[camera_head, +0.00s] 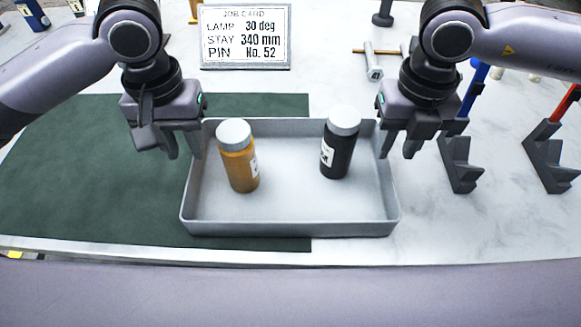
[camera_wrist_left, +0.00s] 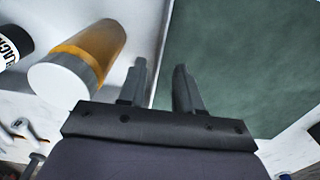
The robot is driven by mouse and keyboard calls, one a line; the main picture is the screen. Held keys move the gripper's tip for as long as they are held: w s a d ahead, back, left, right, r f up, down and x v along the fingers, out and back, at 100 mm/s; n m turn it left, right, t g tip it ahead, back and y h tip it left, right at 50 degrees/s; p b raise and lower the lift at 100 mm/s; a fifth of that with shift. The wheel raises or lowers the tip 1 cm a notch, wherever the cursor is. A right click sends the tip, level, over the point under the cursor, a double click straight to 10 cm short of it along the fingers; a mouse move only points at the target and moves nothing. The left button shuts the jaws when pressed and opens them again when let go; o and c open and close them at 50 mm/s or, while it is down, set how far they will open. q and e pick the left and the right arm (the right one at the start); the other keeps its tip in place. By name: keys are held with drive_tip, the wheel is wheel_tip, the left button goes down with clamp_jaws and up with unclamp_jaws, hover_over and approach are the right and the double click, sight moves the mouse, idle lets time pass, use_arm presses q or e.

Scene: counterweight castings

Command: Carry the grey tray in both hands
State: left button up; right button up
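The grey tray (camera_head: 290,229) is a shallow rectangular tray on the table, half over a dark green mat. An amber jar (camera_head: 241,170) with a white lid stands in its left half, and a black jar (camera_head: 337,157) with a white lid in its right half. My left gripper (camera_head: 183,150) is open at the tray's left wall. In the left wrist view its fingers (camera_wrist_left: 160,85) are apart, with the tray's rim running between them. My right gripper (camera_head: 398,150) has its fingers apart at the tray's right wall; whether they touch it I cannot tell.
The green mat (camera_head: 80,180) covers the table's left part. A job card (camera_head: 245,37) stands behind the tray. Dark stands (camera_head: 460,165) with blue and red rods are to the right. A metal tool (camera_head: 373,62) lies behind. The table's front edge is close to the tray.

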sight(192, 163)
use_arm(q)
drive_tip(key=shift+s, duration=0.1)
use_arm(e)
drive_tip(key=shift+s, duration=0.1)
